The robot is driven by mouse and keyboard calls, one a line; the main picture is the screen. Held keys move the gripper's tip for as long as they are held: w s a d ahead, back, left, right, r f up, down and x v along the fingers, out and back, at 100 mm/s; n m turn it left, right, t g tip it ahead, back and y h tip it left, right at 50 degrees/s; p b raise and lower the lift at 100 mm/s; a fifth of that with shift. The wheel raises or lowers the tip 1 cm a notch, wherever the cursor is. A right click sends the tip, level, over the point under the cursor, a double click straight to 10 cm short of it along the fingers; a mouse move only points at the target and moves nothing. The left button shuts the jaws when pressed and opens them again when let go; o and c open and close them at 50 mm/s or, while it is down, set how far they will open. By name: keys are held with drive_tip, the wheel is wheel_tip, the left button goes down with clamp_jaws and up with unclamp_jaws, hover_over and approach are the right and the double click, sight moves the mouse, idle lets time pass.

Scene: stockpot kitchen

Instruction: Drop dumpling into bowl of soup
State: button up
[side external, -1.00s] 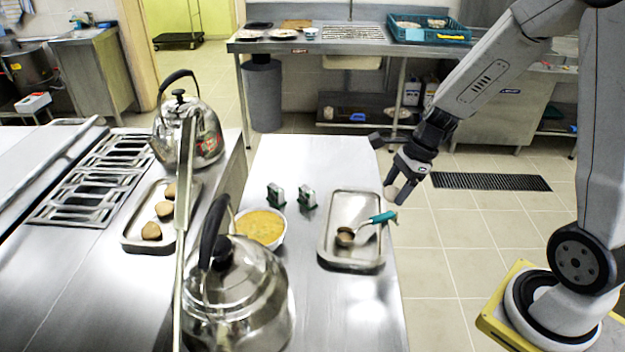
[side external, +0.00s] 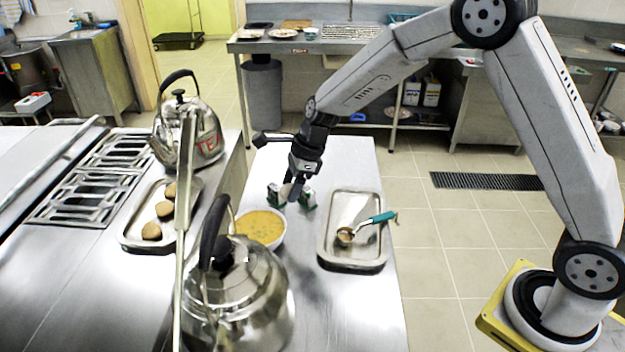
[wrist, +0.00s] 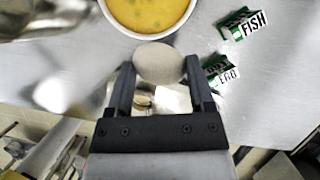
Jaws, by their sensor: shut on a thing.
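My gripper (side external: 292,191) is shut on a pale round dumpling (wrist: 159,62), held between its two fingertips in the wrist view. In the side view the gripper hangs over the table beside the green holders, and the dumpling (side external: 285,191) shows only in part. The white bowl of yellow soup (side external: 260,227) stands on the steel table, to the left of and nearer the camera than the gripper. In the wrist view the soup bowl (wrist: 150,12) lies just beyond the fingertips, partly cut off at the top edge.
Two green-and-white label holders (side external: 307,199) stand by the gripper; one reads FISH (wrist: 243,23). A steel tray (side external: 352,262) with a teal-handled scoop (side external: 372,221) is to the right. Two kettles (side external: 240,295) and a tray of dumplings (side external: 130,243) stand on the left.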

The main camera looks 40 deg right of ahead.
drive_tip(key=w+a, duration=0.2)
drive_tip(key=a, duration=0.3)
drive_tip(key=shift+w+a+f, duration=0.25)
drive_tip(key=shift+a, duration=0.05)
drive_tip(key=shift+f, duration=0.15)
drive_tip(key=shift+f, duration=2.9)
drive_tip(key=o, duration=1.2)
drive_tip(key=shift+r, duration=0.1)
drive_tip(key=v, duration=0.7)
drive_tip(key=shift+s+d+r, duration=0.15)
drive_tip(key=shift+d+r, duration=0.05)
drive_tip(key=shift+r, duration=0.1)
